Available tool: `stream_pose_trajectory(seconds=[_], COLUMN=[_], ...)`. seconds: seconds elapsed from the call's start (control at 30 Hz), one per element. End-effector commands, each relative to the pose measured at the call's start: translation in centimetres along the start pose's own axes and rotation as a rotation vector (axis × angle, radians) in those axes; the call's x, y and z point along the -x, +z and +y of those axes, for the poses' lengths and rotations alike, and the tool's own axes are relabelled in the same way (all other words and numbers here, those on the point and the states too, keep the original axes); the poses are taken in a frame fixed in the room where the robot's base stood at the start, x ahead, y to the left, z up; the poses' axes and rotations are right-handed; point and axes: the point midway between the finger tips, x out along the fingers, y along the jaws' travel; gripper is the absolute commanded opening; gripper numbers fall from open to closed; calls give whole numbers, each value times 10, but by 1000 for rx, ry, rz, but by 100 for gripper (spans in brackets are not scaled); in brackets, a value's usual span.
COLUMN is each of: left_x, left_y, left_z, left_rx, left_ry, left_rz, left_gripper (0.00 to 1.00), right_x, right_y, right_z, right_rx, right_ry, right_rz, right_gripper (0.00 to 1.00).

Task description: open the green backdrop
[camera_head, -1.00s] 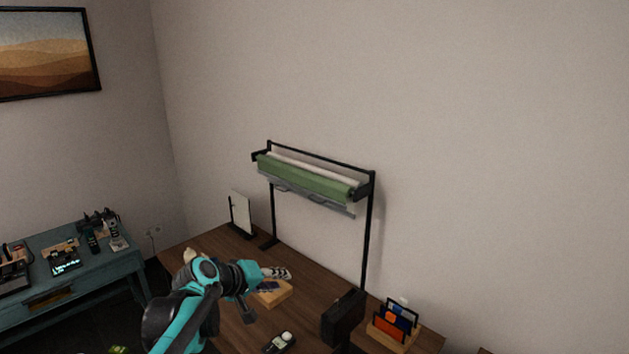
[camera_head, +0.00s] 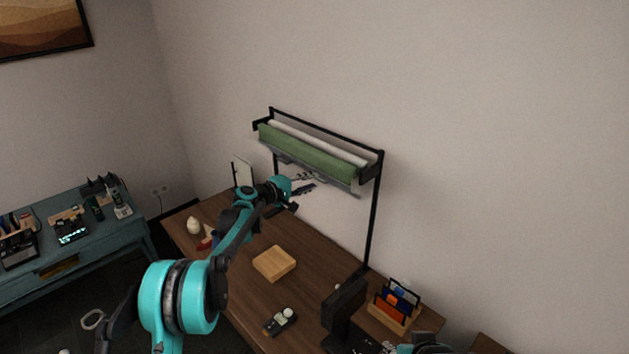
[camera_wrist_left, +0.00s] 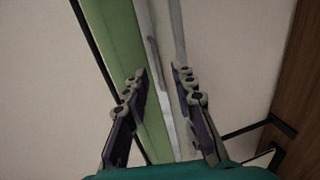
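The green backdrop (camera_head: 305,154) is rolled up on a black stand at the back of the wooden table, with a grey bar along its lower edge. My left gripper (camera_head: 308,182) is just below the roll, near its middle. In the left wrist view my left gripper (camera_wrist_left: 162,72) has its fingers apart, with the green backdrop (camera_wrist_left: 122,50) and the pale bar (camera_wrist_left: 166,80) running between and behind them. Contact cannot be told. Part of my right arm shows at the bottom edge, with what seem to be its fingers (camera_head: 389,346), mostly cut off.
On the wooden table (camera_head: 240,295) are a wooden block (camera_head: 274,263), a small device (camera_head: 280,321), a black case (camera_head: 343,300) and a card holder (camera_head: 396,305). A white panel (camera_head: 243,172) stands by the stand's left leg. A teal side table (camera_head: 80,240) is at left.

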Motion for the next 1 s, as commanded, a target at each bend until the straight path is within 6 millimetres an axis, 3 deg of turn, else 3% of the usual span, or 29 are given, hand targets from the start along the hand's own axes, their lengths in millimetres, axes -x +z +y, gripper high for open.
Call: stream_pose_trajectory(seconds=[0.2,0.5,0.6,1.0], left_x=[-22,-25,-25,-27], left_y=[0,0,0,0], left_z=[0,0,0,-9], left_rx=[-1,-1,-1,-1], left_ry=[-1,-1,-1,-1], left_rz=[0,1,1,1], left_gripper=[26,26,0,0], right_x=[-1,-1,-1,-6], right_y=[1,1,1,4], right_z=[0,0,0,0], right_rx=[0,0,0,0], right_ry=[0,0,0,0], right_rz=[0,0,0,0], right_gripper=[40,40,40,40])
